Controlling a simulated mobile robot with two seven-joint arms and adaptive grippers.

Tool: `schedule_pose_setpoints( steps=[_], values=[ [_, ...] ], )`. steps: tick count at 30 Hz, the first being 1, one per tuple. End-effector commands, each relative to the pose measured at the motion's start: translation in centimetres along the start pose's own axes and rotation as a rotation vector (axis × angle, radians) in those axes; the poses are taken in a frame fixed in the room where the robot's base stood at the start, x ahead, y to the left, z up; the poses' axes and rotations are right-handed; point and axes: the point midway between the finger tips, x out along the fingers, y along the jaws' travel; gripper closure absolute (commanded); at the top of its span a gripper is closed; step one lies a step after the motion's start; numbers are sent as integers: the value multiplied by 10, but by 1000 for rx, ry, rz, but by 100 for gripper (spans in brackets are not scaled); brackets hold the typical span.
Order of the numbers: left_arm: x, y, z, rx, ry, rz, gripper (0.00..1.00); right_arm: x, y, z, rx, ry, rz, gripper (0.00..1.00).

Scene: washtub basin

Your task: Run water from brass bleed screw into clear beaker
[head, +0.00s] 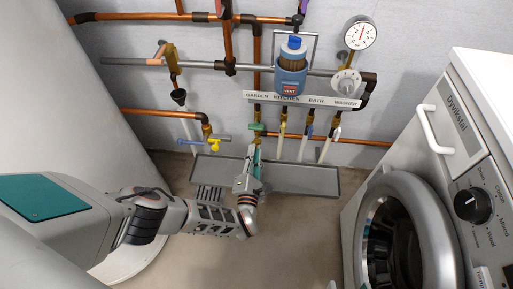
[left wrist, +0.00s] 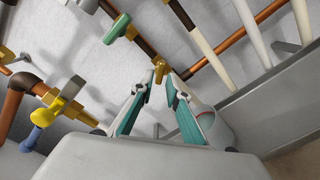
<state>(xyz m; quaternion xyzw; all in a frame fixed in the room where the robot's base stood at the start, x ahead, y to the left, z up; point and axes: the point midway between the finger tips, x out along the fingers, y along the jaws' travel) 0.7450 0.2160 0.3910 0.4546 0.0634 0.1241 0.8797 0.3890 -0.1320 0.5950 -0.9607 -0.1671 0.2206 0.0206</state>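My left gripper (head: 252,157) reaches the wall pipes in the head view, below a green-handled valve (head: 256,127). In the left wrist view its two fingers (left wrist: 160,83) are apart. A small brass piece (left wrist: 160,69), apparently the bleed screw, shows between and just beyond the fingertips; I cannot tell whether they touch it. A clear, cup-like vessel (left wrist: 218,131), probably the beaker, shows partly behind the right finger. I cannot make out the beaker in the head view. My right gripper is in neither view.
A grey tray (head: 312,180) lies along the wall under several white pipes. A blue filter (head: 290,75) and a gauge (head: 360,33) are above. A washing machine (head: 440,170) stands at the right; floor between is clear.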

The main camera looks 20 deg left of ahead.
Motion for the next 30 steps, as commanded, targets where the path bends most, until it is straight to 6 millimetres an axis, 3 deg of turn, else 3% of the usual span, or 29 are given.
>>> schedule_pose_setpoints(
  steps=[6,16,18,30],
  values=[
    [19,-2,-2,0,2,-3,85,1,-10,6,73,3,-15,60],
    [24,0,0,-2,2,-1,85,2,-12,4,88,11,-17,60],
    [24,0,0,-2,2,-1,100,2,-12,4,88,11,-17,60],
    [23,-1,-1,-35,3,-1,100,2,-12,4,87,9,-17,60]
  ],
)
